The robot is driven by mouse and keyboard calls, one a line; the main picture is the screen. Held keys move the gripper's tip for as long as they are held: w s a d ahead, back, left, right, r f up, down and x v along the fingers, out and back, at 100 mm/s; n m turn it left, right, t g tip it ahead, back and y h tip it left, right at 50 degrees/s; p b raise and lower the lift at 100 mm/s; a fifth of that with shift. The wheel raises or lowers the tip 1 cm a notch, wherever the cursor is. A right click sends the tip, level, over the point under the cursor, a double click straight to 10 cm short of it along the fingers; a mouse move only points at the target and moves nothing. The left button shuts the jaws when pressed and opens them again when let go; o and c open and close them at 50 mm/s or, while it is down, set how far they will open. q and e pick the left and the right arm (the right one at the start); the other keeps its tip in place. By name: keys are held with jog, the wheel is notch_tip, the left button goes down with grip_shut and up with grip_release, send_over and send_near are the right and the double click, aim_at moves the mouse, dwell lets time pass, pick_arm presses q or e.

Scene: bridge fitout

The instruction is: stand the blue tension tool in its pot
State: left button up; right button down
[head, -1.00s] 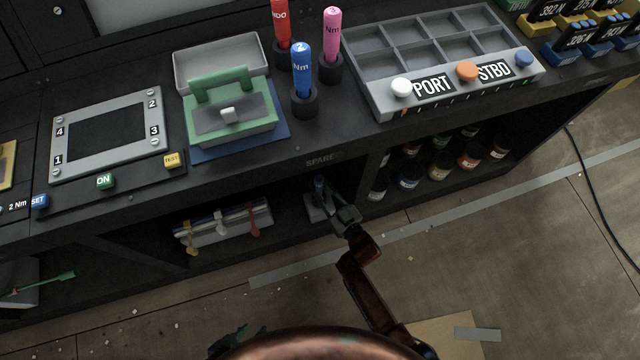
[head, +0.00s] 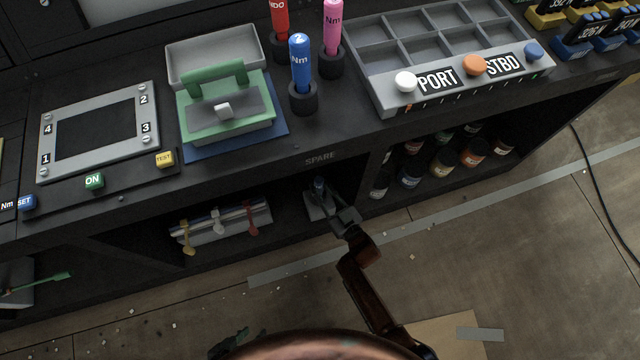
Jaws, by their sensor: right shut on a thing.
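The blue tension tool (head: 300,62), marked 2 Nm, stands upright in a dark round pot (head: 303,98) on the bench top. No gripper touches it. My right gripper (head: 331,210) is low, at the opening of the lower compartment under the SPARE label. It is shut on a small blue-topped thing (head: 319,184), mostly hidden by the fingers and shadow, so I cannot tell what it is. My left gripper is not in view.
A red tool (head: 279,18) and a pink tool (head: 333,22) stand in neighbouring pots. A green-handled grey block (head: 225,115) lies to the left, a divided PORT/STBD tray (head: 390,98) to the right. Jars (head: 410,175) fill the lower shelf. The floor in front is mostly clear.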

jog(key=shift+f+b, duration=0.6)
jog(key=shift+f, duration=0.35)
jog(key=c, duration=1.6)
grip_release()
jog(key=shift+s, duration=0.1)
jog(key=v, duration=1.2)
jog(key=shift+f, duration=0.1)
